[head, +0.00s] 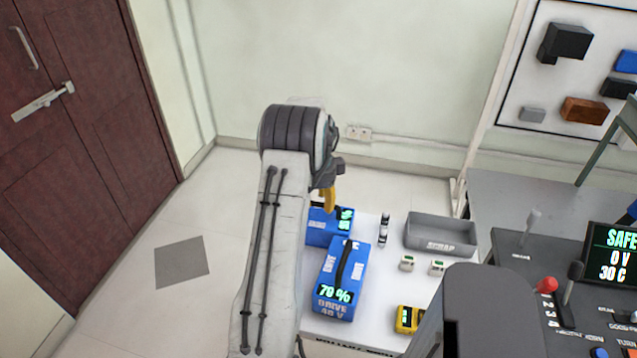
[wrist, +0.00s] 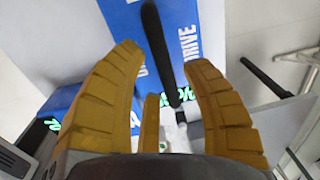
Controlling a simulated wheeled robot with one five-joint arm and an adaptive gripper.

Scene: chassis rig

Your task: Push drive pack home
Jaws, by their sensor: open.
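A blue drive pack (head: 330,268) with a black strap handle and a green "79 %" display stands on a white bench top. A second blue pack (head: 318,232) with a green display stands behind it, partly hidden by my arm. My gripper (head: 329,200) is above the second pack in the head view; only part of its yellow fingers shows. In the wrist view my gripper (wrist: 163,62) has its yellow fingers spread and empty. A blue pack marked "DRIVE" (wrist: 120,22) with a black handle (wrist: 158,45) lies beyond the fingers. The pack's slot is not identifiable.
A grey bin (head: 441,236), small white blocks (head: 408,263) and a yellow meter (head: 405,319) share the white bench top (head: 385,285). A dark control console with a "SAFE 0 V 30 C" screen (head: 614,254) and a red knob (head: 547,284) stands at right. Floor at left is clear.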

